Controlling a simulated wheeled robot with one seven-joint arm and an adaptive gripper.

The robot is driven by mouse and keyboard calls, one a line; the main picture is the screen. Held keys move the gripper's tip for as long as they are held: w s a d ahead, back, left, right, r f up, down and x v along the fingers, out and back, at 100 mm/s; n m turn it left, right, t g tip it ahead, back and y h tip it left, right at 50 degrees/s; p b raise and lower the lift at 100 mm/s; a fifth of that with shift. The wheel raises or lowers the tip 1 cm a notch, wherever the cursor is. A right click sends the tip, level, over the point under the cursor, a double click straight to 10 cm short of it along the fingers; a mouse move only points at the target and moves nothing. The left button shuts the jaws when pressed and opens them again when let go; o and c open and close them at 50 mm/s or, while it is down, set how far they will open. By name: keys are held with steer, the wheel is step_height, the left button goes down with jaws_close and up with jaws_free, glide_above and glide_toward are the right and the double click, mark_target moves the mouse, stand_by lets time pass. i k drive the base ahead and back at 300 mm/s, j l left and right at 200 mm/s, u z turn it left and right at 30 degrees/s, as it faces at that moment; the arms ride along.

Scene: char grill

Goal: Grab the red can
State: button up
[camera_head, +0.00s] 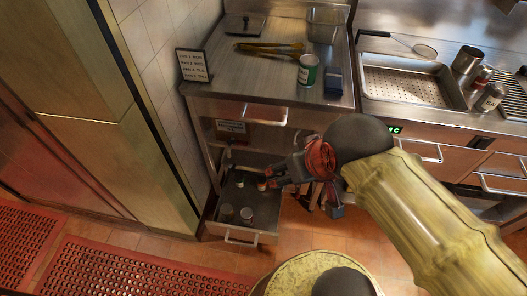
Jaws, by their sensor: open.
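I cannot clearly make out a red can. My gripper (302,198), dark with red parts, is open at the drawer's right side. One finger reaches left over the drawer and the other hangs to the right. I see nothing held between them. Whether it touches anything is unclear.
A green-labelled can (307,70), tongs (270,47), a dark box (334,82) and a small sign (193,66) stand on the steel counter (265,82) above. A perforated steel pan (405,85) is at right. Red mats (140,270) lie on the floor.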

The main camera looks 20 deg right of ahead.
mark_target(246, 213)
steer(key=l+u, duration=0.2)
steer(key=l, duration=0.15)
steer(key=k+l+u, duration=0.2)
steer(key=l, duration=0.15)
steer(key=l+u, duration=0.2)
steer(key=k+l+u, duration=0.2)
steer(key=l, duration=0.2)
